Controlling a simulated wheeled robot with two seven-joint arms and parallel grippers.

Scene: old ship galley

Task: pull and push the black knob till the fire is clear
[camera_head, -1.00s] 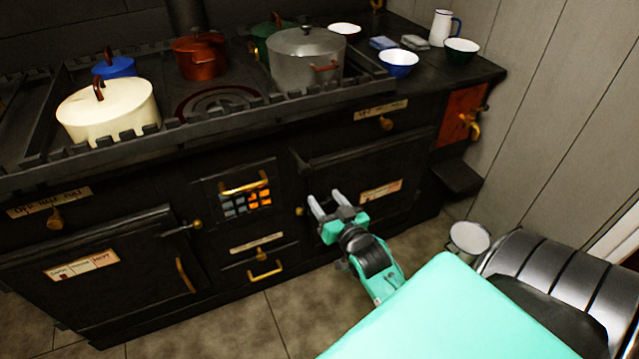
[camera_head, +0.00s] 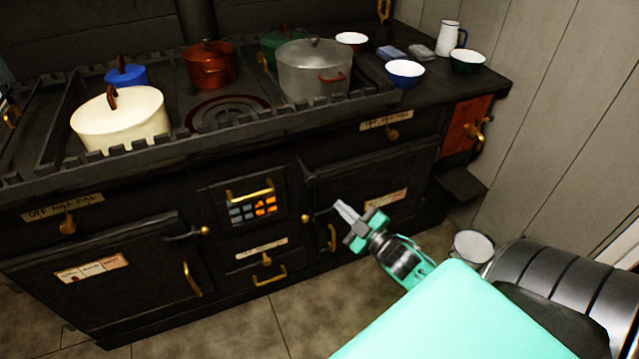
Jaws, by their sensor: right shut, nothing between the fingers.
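The black stove has a small barred fire window (camera_head: 252,207) in its front; its left panes look grey and its right panes glow orange. The pull knobs I see look brass, not black: one at the left (camera_head: 68,226) beside a label, one below the fire window (camera_head: 266,260), and one at the upper right (camera_head: 392,134). My right gripper (camera_head: 345,210) is shut and empty, its fingertips in front of the right oven door near its brass handle (camera_head: 332,237). Whether it touches the door is unclear. My left gripper is not in view.
A cream pot (camera_head: 120,122), a red pot (camera_head: 209,68) and a grey pot (camera_head: 314,72) stand on the stove top. Bowls and a white jug (camera_head: 449,38) stand at the right. A white bucket (camera_head: 473,247) stands on the floor near my right arm.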

